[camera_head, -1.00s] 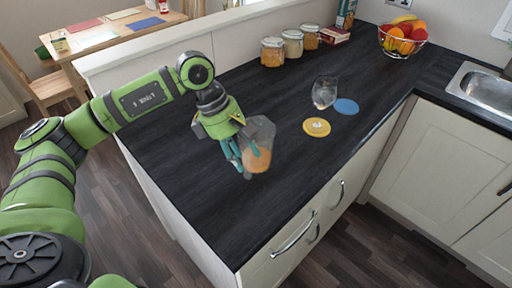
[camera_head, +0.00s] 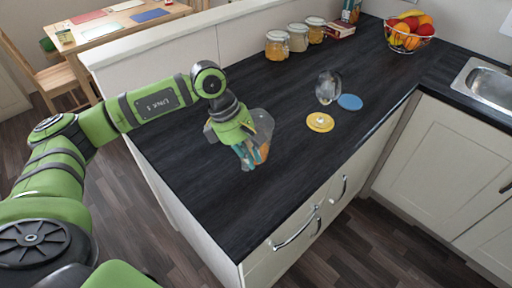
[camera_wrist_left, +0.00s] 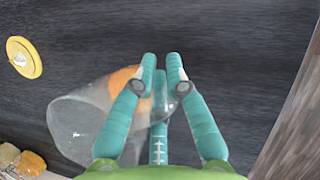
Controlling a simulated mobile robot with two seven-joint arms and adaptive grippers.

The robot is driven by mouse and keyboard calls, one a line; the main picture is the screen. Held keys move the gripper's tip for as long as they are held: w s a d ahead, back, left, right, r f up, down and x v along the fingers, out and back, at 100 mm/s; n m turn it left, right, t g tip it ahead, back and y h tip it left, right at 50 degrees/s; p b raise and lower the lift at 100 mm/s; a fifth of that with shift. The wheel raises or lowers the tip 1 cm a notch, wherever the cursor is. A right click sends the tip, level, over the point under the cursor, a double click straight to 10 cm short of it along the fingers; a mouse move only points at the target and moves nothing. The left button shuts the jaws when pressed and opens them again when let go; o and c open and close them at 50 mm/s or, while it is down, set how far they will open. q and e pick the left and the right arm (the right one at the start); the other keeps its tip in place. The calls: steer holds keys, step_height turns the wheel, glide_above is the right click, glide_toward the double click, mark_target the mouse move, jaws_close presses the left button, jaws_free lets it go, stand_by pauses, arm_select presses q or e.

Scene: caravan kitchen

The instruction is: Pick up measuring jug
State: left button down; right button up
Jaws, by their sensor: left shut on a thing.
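The measuring jug (camera_head: 263,123) is clear, with orange at its lower end, and is partly hidden behind my left gripper (camera_head: 248,160) over the near part of the dark counter. In the left wrist view the jug (camera_wrist_left: 82,122) lies slantwise, its wide clear end to the lower left and its orange end by the fingertips. My left gripper (camera_wrist_left: 162,72) has teal fingers and is shut on the jug. I cannot tell whether the jug touches the counter. My right gripper is not in view.
A clear glass (camera_head: 328,87) stands near a yellow disc (camera_head: 320,122) and a blue disc (camera_head: 350,102). Several jars (camera_head: 277,46) and a fruit bowl (camera_head: 405,38) are at the back. The near counter (camera_head: 220,210) is bare up to its front edge.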

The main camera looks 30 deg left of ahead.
arm_select(q)
steer(key=shift+r, duration=0.25)
steer(key=w+d+r+b, duration=0.3)
steer(key=d+r+b, duration=0.2)
steer(key=d+r, duration=0.5)
steer(key=shift+w+d+r, duration=0.15)
steer(key=shift+d+r, duration=0.15)
steer(key=shift+d, duration=0.3)
stand_by(0.3)
steer(key=shift+f, duration=0.1)
stand_by(2.2)
